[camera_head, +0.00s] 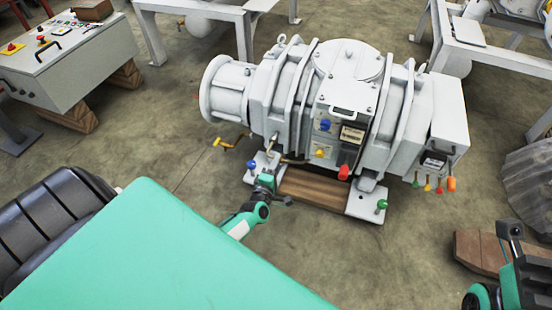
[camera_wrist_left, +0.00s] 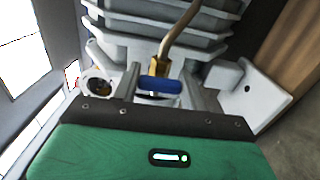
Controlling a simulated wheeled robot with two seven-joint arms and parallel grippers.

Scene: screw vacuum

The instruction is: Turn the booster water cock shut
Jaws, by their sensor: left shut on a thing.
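The booster is the big white ribbed machine (camera_head: 335,95) in the middle of the head view. Its water cock shows in the left wrist view as a blue handle (camera_wrist_left: 160,87) below a brass fitting (camera_wrist_left: 158,66) with a bent pipe. My left gripper (camera_head: 270,170) is at the low front left of the machine, by its white foot. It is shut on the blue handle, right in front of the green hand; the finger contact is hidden. In the head view the handle is hard to make out behind the gripper. My right gripper (camera_head: 511,236) is at the lower right, away from the machine; its jaws are unclear.
A blue ball knob (camera_head: 251,164) and a yellow handle (camera_head: 231,143) are close left of my left gripper. A red knob (camera_head: 343,172), a green knob (camera_head: 382,204) and several coloured levers (camera_head: 439,184) are further right. A wooden block (camera_head: 320,190) is under the machine.

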